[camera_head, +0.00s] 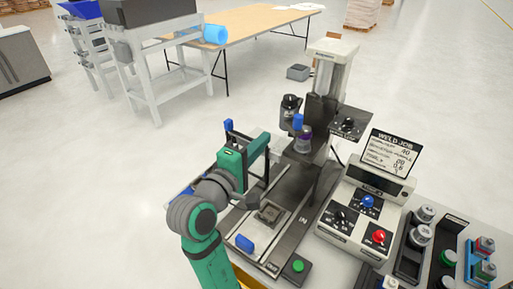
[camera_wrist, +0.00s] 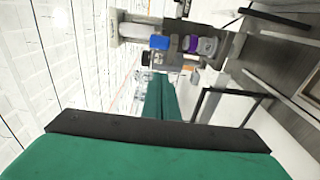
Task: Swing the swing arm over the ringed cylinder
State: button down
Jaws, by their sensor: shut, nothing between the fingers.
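The machine's upright column (camera_head: 332,70) stands behind the bench fixture, with a dark arm or bracket (camera_head: 320,108) at its front that may be the swing arm. Beside it are a dark cylinder with a pale top (camera_head: 290,103), a blue block (camera_head: 298,122) and a small cylinder with a purple band (camera_head: 304,140). In the wrist view, the blue block (camera_wrist: 159,42) and the purple-banded cylinder (camera_wrist: 192,45) sit close together. My green gripper (camera_head: 262,140) is left of and lower than them, shut and empty. Its fingers (camera_wrist: 160,82) point toward the group, apart from it.
A black frame (camera_wrist: 220,92) stands close beside my gripper. A control box (camera_head: 362,210) with a "WELD JOB" sign (camera_head: 390,155) is at the right. A rail fixture (camera_head: 245,222) lies below. Open floor is at the left.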

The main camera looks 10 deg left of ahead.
jog(key=w+d, duration=0.5)
jog(key=shift+w+d, duration=0.15)
jog(key=shift+w, duration=0.2)
jog(key=shift+w+d, duration=0.1)
jog(key=shift+d, duration=0.05)
